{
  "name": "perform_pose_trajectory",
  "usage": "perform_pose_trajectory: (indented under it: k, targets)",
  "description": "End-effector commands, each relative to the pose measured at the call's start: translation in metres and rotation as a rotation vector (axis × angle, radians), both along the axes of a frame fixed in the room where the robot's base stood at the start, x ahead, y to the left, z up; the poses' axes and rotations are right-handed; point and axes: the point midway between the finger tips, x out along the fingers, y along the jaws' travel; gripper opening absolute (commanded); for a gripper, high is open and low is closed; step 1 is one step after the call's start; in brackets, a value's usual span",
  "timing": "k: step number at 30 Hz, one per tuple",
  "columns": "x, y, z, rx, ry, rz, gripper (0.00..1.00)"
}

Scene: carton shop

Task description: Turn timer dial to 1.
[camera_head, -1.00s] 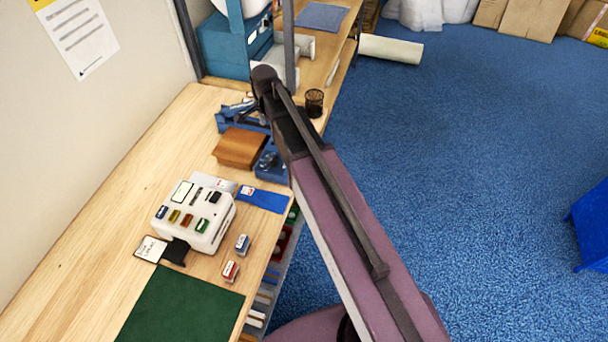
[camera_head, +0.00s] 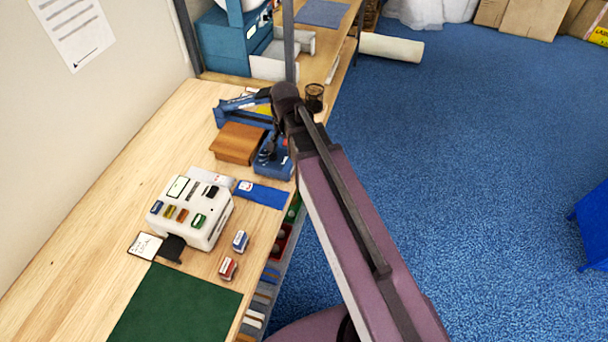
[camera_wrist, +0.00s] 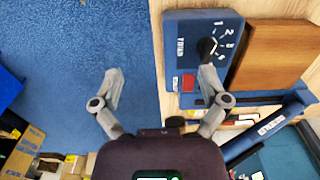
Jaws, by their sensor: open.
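The timer is a blue box (camera_wrist: 184,55) with a black dial (camera_wrist: 207,47), a red patch and white numbers around the dial; 1 is at the top. I cannot tell which number the dial points at. In the head view the blue timer box (camera_head: 273,160) sits at the bench's right edge, partly behind my arm. My gripper (camera_wrist: 162,80) is open and empty in the wrist view. Its right finger appears over the timer's lower part near the dial; its left finger is over the blue floor. I cannot tell whether the right finger touches the timer.
A brown wooden block (camera_head: 238,143) stands beside the timer. A blue sealer-like tool (camera_wrist: 268,125) lies close by. A white device with coloured buttons (camera_head: 190,213), small stamps (camera_head: 228,268) and a green mat (camera_head: 175,305) are nearer on the bench.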

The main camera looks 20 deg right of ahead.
Motion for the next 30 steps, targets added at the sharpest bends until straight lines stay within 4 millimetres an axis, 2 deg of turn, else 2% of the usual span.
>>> perform_pose_trajectory:
  k: [21, 30]
  targets:
    - [-0.063, -0.021, -0.028, -0.001, 0.001, 0.437, 0.94]
    - [-0.080, -0.027, -0.035, -0.001, 0.001, 0.569, 0.94]
